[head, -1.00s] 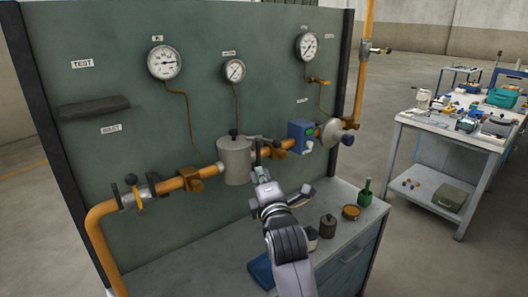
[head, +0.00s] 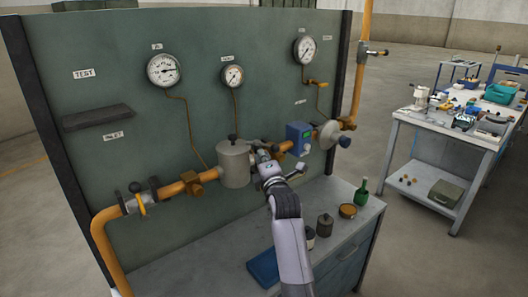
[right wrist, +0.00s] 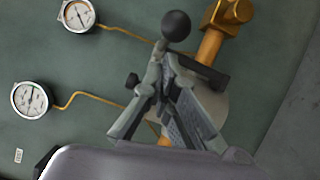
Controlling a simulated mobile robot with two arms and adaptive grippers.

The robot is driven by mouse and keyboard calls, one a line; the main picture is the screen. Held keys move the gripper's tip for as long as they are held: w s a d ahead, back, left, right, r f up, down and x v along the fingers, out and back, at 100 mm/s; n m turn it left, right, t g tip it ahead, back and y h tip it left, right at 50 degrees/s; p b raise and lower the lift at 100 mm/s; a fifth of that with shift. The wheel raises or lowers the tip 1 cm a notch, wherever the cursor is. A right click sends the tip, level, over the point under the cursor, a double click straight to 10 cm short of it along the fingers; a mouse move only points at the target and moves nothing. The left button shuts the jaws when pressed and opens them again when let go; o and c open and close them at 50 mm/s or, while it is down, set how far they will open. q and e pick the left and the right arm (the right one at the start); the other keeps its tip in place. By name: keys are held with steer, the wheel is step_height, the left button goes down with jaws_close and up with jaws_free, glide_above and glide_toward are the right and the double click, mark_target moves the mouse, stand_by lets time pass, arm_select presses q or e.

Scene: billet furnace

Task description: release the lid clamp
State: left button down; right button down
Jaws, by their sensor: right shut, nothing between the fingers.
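The lid clamp shows in the right wrist view as a dark bar (right wrist: 205,72) and a black ball knob (right wrist: 176,26), over a grey round housing (right wrist: 213,103). In the head view the grey cylindrical housing (head: 234,165) sits in the orange pipe line, with a small black knob on top. My right gripper (head: 264,153) is at the right side of the housing's top, and it hides part of the clamp. In the right wrist view its fingers (right wrist: 166,58) are shut and empty, close to the bar and ball knob. Whether they touch the clamp I cannot tell. My left gripper is out of view.
Orange pipe (head: 110,217) and a blue box (head: 298,138) flank the housing before the green panel (head: 120,60). A green bottle (head: 362,190), dark canister (head: 324,225) and blue item (head: 264,268) stand on the bench below. A cluttered table (head: 470,134) is at right.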

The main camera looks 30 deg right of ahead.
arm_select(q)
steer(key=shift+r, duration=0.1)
arm_select(e)
steer(key=shift+d, duration=0.3)
steer(key=shift+a, duration=0.1)
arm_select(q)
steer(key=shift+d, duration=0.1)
arm_select(e)
steer(key=shift+s+d+n+y, duration=0.1)
steer(key=shift+d+n+y, duration=0.1)
steer(key=shift+n+y, duration=0.15)
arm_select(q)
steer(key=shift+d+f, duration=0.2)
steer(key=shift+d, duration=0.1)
arm_select(e)
steer(key=shift+d+y, duration=0.2)
steer(key=shift+y, duration=0.15)
